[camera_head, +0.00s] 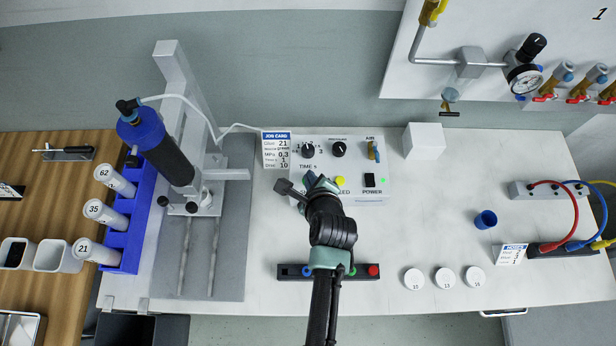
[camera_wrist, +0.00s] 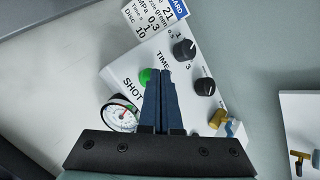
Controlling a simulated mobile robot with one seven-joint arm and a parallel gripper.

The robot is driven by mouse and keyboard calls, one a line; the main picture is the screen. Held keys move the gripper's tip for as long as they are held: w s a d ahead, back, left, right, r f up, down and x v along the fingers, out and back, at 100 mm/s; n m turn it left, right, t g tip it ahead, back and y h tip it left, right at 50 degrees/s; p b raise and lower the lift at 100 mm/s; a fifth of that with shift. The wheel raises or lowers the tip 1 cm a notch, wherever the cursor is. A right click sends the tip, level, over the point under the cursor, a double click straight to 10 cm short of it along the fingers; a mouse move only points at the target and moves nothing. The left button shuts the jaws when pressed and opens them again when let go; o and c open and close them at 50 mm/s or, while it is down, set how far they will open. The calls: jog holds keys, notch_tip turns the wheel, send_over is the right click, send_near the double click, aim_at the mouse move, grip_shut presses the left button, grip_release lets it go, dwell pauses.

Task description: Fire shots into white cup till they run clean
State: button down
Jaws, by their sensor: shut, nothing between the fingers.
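The control box (camera_head: 375,185) stands on the white table with dials, a green SHOT button (camera_wrist: 146,76), a yellow button (camera_head: 340,180) and a black POWER switch (camera_head: 370,180). My gripper (camera_wrist: 163,72) is shut and empty, its fingertips right beside the green button in the wrist view. I cannot tell whether they touch it. In the head view, my gripper (camera_head: 312,183) covers much of the box's front left. The blue-capped dark cartridge (camera_head: 165,155) is tilted on the grey gantry (camera_head: 175,75). Two white containers (camera_head: 55,256) stand far left. No white cup is clearly visible under the cartridge.
A job card (camera_head: 276,142) stands at the box's left rear corner. A blue rack (camera_head: 125,225) holds white tubes marked 62, 35 and 21. A black button bar (camera_head: 295,271) lies under my arm. White discs (camera_head: 413,278), a small blue cup (camera_head: 486,220) and hoses (camera_head: 570,220) are right.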

jog(key=shift+f, duration=0.4)
dwell(0.3)
jog(key=shift+r, duration=0.15)
jog(key=shift+r+p, duration=0.75)
jog(key=shift+p, duration=0.15)
notch_tip(320, 180, up, 5)
jog(key=p, duration=0.5)
jog(key=shift+r+p, duration=0.1)
jog(key=shift+p, duration=0.2)
dwell(2.4)
